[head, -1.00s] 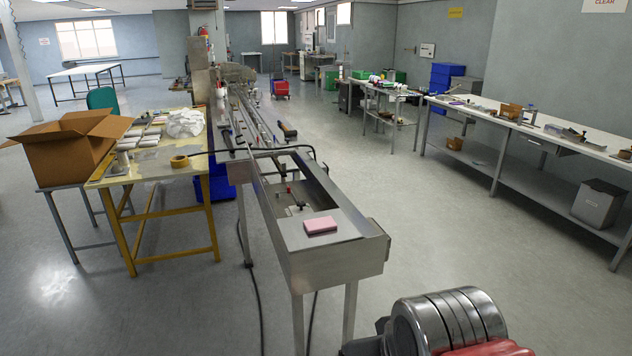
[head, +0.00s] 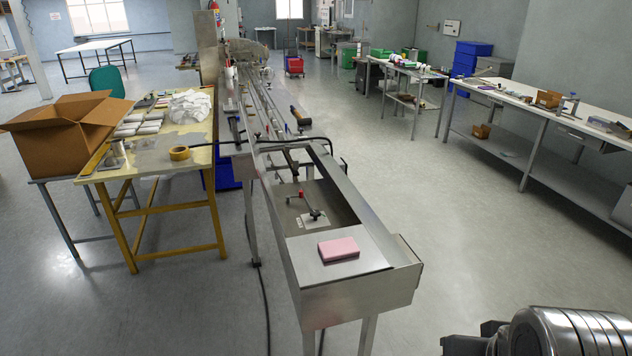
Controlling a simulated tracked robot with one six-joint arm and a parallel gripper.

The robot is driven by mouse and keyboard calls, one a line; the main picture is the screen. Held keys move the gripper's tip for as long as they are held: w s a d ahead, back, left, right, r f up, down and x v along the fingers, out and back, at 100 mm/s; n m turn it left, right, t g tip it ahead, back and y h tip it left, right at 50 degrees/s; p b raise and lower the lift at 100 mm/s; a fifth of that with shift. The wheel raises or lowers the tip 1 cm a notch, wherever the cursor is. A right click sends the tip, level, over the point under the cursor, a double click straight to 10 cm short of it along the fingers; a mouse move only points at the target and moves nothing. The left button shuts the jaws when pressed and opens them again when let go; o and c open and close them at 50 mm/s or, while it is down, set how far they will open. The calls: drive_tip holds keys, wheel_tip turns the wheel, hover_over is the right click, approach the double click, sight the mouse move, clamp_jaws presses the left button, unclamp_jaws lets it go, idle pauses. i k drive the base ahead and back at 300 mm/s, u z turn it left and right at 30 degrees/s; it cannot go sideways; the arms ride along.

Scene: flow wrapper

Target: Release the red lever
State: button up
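The lever has a small red knob (head: 301,194) and a dark arm running down to a pivot on a pale plate (head: 309,221). It sits inside the open metal trough of the flow wrapper (head: 362,293), just behind the near flat end. The lever looks tilted, with its knob up and to the left of the pivot. Whether it is latched cannot be told at this size. Part of my arm shows at the bottom right corner, apart from the machine and well away from the lever.
A pink block (head: 338,249) lies on the machine's near end plate. A yellow-legged table (head: 150,165) with a tape roll (head: 180,153) and an open cardboard box (head: 70,128) stand left. The floor to the right is clear.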

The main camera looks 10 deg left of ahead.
sight(302, 192)
drive_tip(key=u, duration=0.05)
drive_tip(key=i, duration=0.75)
drive_tip(key=u, duration=0.8)
drive_tip(key=i, duration=0.55)
drive_tip(key=u, duration=0.4)
